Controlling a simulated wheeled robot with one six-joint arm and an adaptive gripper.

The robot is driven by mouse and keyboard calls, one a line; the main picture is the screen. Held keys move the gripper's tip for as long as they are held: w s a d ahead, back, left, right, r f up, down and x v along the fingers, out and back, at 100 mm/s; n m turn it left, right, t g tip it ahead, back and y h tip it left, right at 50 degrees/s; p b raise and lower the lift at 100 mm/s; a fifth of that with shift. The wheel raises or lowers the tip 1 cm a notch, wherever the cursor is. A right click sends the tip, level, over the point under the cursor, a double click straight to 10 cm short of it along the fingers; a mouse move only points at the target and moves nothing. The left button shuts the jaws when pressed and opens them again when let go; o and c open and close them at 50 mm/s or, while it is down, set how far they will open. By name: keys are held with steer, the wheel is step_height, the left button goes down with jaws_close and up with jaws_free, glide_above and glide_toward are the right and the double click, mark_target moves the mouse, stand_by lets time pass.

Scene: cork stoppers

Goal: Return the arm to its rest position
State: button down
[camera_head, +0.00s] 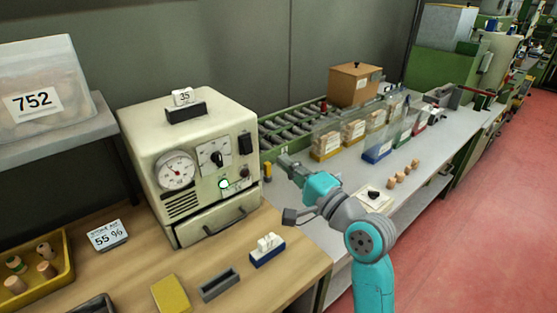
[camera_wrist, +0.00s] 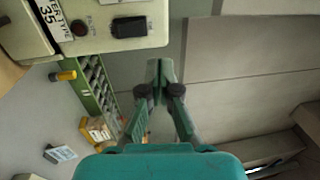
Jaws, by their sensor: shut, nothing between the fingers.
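My arm is teal and grey and rises at the right of the cream instrument box in the head view. My gripper (camera_head: 287,164) is at the arm's far end, above the grey bench and beside the box's right side. The cream box (camera_head: 200,160) has dials, a black switch and a drawer. It also shows upside down in the wrist view (camera_wrist: 100,45).
A roller conveyor (camera_head: 290,130) and a cardboard box (camera_head: 355,84) stand behind the grey bench. Several corks (camera_head: 403,175) lie on the bench. A yellow tray (camera_head: 60,282), a yellow block (camera_head: 171,294) and a grey holder (camera_head: 220,284) are on the wooden table. Red floor (camera_head: 470,220) is open at right.

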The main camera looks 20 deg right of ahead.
steer(key=shift+s, duration=0.2)
stand_by(0.4)
steer(key=s+f+n+g+h, duration=0.1)
steer(key=s+f+n+h, duration=0.15)
steer(key=s+f, duration=0.75)
steer(key=s+f+n+g+h, duration=0.1)
steer(key=s+f+h, duration=0.2)
steer(key=s+f, duration=0.7)
steer(key=s+a+f+n, duration=0.1)
steer(key=s+f+n, duration=0.1)
steer(key=s, duration=0.6)
steer(key=s+f+n+g, duration=0.1)
steer(key=s+f+n, duration=0.1)
steer(key=s+n, duration=0.3)
steer(key=s+a+f+n, duration=0.1)
steer(key=s+f+n, duration=0.1)
steer(key=s, duration=1)
steer(key=shift+a+n+g, duration=0.35)
steer(key=shift+n+g, duration=0.05)
steer(key=shift+n, duration=0.45)
steer(key=shift+s+f+h, duration=0.1)
steer(key=shift+h, duration=0.15)
